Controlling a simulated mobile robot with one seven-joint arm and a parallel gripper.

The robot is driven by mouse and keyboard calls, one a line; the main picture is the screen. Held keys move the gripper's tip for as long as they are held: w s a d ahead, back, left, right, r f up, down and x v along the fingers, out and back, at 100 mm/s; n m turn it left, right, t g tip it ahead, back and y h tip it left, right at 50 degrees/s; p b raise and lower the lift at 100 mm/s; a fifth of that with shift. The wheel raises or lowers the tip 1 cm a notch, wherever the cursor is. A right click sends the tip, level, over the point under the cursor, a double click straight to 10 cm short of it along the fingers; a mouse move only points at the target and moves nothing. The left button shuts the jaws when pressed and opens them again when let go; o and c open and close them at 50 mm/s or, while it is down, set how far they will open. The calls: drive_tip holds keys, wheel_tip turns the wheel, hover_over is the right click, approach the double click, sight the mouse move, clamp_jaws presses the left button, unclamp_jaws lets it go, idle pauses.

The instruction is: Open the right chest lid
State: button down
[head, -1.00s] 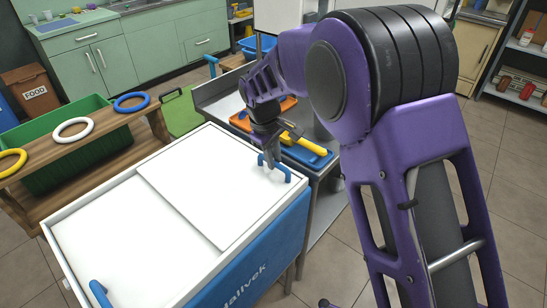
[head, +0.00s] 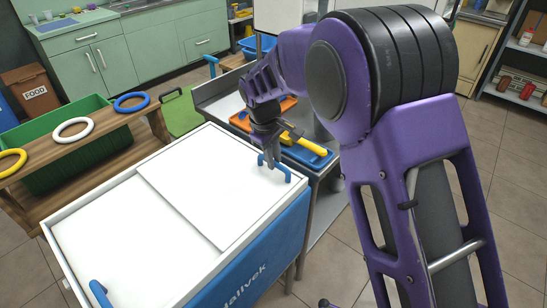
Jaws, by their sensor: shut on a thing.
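The chest (head: 240,262) has a blue front and a white top with two sliding lid panels. The right lid (head: 215,180) is white and lies flat over the far right part, its edge overlapping the left lid (head: 120,235). A blue handle (head: 287,173) stands at the right lid's right end. Another blue handle (head: 99,292) is at the left lid's near end. My gripper (head: 270,162) points down at the right handle, its fingers shut on that handle. The exact finger contact is small and partly hidden.
Behind the chest is a metal counter (head: 215,104) with an orange tray (head: 243,120), a blue tray (head: 312,156) and a yellow-handled tool (head: 305,145). Left is a wooden rack (head: 95,140) with coloured rings and a green bin (head: 60,165). Tiled floor is open at front right.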

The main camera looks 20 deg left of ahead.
drive_tip(key=shift+s, duration=0.1)
hover_over(229, 211)
drive_tip(key=shift+b, duration=0.3)
drive_tip(key=c, duration=0.8)
unclamp_jaws()
drive_tip(key=s+r+p, duration=0.3)
drive_tip(key=r, duration=1.4)
drive_tip(key=shift+s+a, duration=0.2)
drive_tip(key=shift+a, duration=0.25)
